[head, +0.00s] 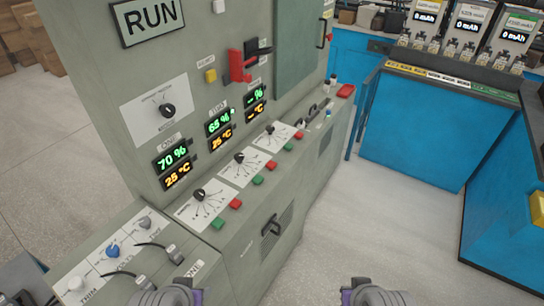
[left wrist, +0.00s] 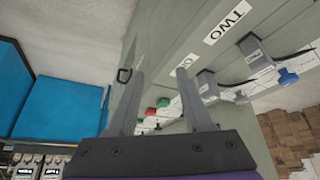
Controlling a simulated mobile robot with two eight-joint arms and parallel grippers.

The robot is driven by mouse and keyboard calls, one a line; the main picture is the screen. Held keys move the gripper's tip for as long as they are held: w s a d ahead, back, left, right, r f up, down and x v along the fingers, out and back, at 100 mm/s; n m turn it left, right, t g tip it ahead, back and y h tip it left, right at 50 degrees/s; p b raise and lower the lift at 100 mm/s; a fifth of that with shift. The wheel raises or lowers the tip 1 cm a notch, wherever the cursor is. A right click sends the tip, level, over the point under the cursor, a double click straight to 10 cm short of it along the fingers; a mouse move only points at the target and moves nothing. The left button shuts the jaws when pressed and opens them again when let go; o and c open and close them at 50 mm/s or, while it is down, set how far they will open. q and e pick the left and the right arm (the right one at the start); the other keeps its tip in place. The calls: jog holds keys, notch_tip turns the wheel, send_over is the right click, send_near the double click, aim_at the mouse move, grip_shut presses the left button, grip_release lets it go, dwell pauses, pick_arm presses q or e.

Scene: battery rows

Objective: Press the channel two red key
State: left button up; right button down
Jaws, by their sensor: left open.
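The cabinet's sloped panel carries three pairs of keys in the head view. The middle red key (head: 272,164) sits beside its green key (head: 257,180), below the display (head: 218,123) reading 65 %. The nearer red key (head: 236,204) and farther red key (head: 299,135) flank it. In the left wrist view a red key (left wrist: 163,103) and a green key (left wrist: 150,111) show between my fingers; I cannot tell which channel they belong to. My left gripper (left wrist: 160,74) is open and empty, apart from the keys. My right gripper (head: 370,292) shows only partly at the bottom edge; its fingers are hidden.
Dial knobs (head: 239,158) stand beside the keys. A red lever (head: 238,66) and a handle (head: 271,226) stick out of the cabinet. Cables and plugs lie at the lower left. A blue bench (head: 415,135) stands right; the floor between is clear.

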pick_arm(q)
grip_shut()
dwell(1.6)
